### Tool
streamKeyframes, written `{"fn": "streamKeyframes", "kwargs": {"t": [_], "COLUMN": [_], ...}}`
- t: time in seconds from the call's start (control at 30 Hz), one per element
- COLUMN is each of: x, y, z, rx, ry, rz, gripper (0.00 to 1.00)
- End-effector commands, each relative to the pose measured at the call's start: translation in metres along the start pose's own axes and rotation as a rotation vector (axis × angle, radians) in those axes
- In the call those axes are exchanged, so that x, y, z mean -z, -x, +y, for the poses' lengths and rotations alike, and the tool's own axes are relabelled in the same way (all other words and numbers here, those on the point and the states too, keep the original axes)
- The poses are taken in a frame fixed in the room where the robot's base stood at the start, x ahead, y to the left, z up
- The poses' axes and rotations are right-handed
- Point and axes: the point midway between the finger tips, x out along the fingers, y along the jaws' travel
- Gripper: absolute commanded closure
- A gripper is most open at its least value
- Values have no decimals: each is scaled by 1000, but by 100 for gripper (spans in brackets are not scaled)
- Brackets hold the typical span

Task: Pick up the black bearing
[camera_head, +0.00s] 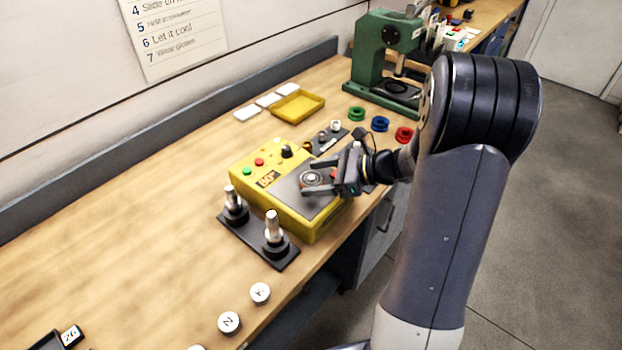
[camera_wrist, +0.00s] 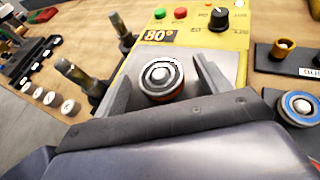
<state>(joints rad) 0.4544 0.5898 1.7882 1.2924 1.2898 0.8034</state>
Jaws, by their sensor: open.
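A round bearing (camera_head: 312,178) with metallic rings and a dark centre lies on the grey plate on top of the yellow heater box (camera_head: 262,184). In the wrist view the bearing (camera_wrist: 160,77) shows a dark seal ring and a reddish-brown lower edge, so I cannot tell that it is the black one. My gripper (camera_head: 308,177) is open, with one finger on each side of this bearing. In the wrist view the fingers (camera_wrist: 162,80) flank it with some gap visible; whether they touch it is unclear.
A black base with two upright metal posts (camera_head: 273,228) stands in front of the box. Green, blue and red rings (camera_head: 380,124) lie behind my gripper. A dark plate with small parts (camera_head: 326,140), a yellow tray (camera_head: 298,105) and a green press (camera_head: 385,50) stand further back.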

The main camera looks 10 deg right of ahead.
Motion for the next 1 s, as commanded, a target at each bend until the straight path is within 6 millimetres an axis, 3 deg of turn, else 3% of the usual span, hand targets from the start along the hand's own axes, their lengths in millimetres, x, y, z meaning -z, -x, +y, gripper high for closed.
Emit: {"fn": "streamKeyframes", "kwargs": {"t": [0.07,0.7,1.0], "x": [0,0,-8], "y": [0,1,4], "z": [0,0,0], "rx": [0,0,1], "ry": [0,0,3], "rz": [0,-1,-1], "gripper": [31,83,84]}}
